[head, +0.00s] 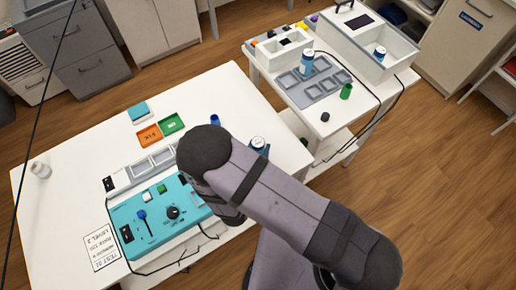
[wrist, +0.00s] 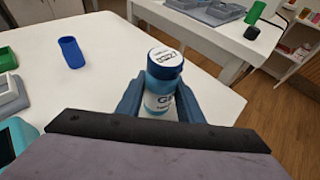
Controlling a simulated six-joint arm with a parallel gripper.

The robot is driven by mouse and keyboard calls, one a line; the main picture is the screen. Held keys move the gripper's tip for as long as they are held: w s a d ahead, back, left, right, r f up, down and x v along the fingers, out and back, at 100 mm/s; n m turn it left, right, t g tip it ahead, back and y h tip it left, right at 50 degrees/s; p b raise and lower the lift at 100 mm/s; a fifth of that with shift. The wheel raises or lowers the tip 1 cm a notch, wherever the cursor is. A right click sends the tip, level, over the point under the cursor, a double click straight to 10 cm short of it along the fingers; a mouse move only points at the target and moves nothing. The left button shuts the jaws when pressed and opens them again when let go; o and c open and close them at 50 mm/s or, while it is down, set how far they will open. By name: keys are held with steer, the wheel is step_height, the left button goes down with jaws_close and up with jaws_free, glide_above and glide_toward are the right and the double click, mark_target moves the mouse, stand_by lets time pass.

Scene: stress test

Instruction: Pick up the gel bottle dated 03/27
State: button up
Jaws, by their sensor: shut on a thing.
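My gripper (wrist: 159,98) is shut on a gel bottle (wrist: 164,73) in the wrist view, with one blue finger on each side of its body. The bottle has a blue cap with a white label on top and a blue-and-white body with large letters starting with "G". The cap's print is too small to read surely. In the head view the bottle (head: 258,143) shows just past my arm, near the right edge of the white table; my fingers there are mostly hidden. Similar bottles stand on the right bench (head: 306,62) and in its white box (head: 379,53).
The white table (head: 70,150) holds a teal control panel (head: 150,222), grey trays (head: 152,160), green (head: 171,123) and orange (head: 148,135) trays, a blue cup (wrist: 70,52) and a white bottle (head: 40,169). A green cup (head: 346,91) stands on the right bench.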

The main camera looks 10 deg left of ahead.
mark_target(258, 142)
steer(key=shift+r, duration=0.15)
steer(key=shift+r+b, duration=0.75)
steer(key=shift+r, duration=4.05)
